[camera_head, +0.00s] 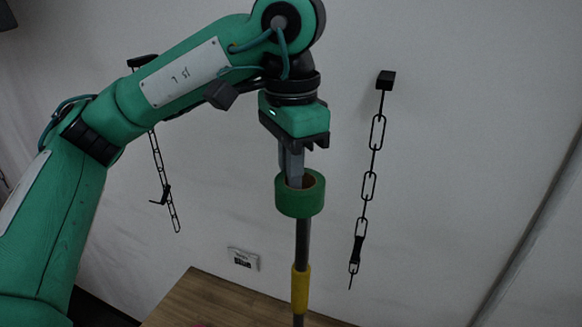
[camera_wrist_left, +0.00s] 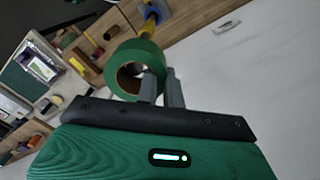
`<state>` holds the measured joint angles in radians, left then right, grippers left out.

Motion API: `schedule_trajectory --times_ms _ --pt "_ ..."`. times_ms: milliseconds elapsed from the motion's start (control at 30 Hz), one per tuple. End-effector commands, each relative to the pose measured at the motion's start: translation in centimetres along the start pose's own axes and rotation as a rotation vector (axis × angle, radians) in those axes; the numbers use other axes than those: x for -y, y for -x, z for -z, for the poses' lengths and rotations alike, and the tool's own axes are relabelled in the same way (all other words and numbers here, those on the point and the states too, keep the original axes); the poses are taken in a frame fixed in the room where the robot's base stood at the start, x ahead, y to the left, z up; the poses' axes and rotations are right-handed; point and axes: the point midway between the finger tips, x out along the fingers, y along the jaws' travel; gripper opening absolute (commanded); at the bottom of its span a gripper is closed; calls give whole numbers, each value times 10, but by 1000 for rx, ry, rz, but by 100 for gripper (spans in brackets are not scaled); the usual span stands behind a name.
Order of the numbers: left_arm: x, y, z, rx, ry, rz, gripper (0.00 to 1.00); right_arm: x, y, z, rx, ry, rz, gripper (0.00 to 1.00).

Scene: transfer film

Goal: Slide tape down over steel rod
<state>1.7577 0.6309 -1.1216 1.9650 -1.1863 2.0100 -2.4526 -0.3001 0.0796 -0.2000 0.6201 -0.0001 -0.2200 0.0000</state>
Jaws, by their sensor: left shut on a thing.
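The green tape roll (camera_head: 300,203) hangs at the tips of my left gripper (camera_head: 293,178), which points down and is shut on its wall. In the left wrist view the tape (camera_wrist_left: 118,62) shows its brown core and open hole, with the left gripper's fingertips (camera_wrist_left: 160,75) at its near side. The steel rod (camera_head: 302,242) stands upright directly below the tape, with a yellow band (camera_head: 300,288) lower down. The yellow part also shows beyond the tape in the left wrist view (camera_wrist_left: 149,22). I cannot tell whether the rod's top is inside the tape's hole.
A wooden table top (camera_head: 215,300) lies below. Black chains hang on the wall to the right (camera_head: 369,185) and left (camera_head: 160,175). A small label plate (camera_head: 243,258) is on the wall. The left wrist view shows shelving with several small things (camera_wrist_left: 45,65).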

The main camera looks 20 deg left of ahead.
Motion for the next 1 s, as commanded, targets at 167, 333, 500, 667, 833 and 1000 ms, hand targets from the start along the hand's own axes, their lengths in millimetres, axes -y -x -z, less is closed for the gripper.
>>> schedule_trajectory --times_ms 167,333,500,667,833,1000 --pt "0 -6 0 0 0 0 0 0 -4 0 0 0 0 49" --pt "0 -10 0 0 0 0 0 0 -8 -1 0 0 0 49" --pt "0 -14 0 0 0 0 0 0 -11 -1 0 0 0 49" --pt "0 -18 0 0 0 0 0 0 -14 -1 0 0 0 49" --pt "0 -22 0 0 0 0 0 0 -18 -2 0 0 0 49" --pt "0 -26 0 0 0 0 0 0 -21 -2 0 0 0 49"
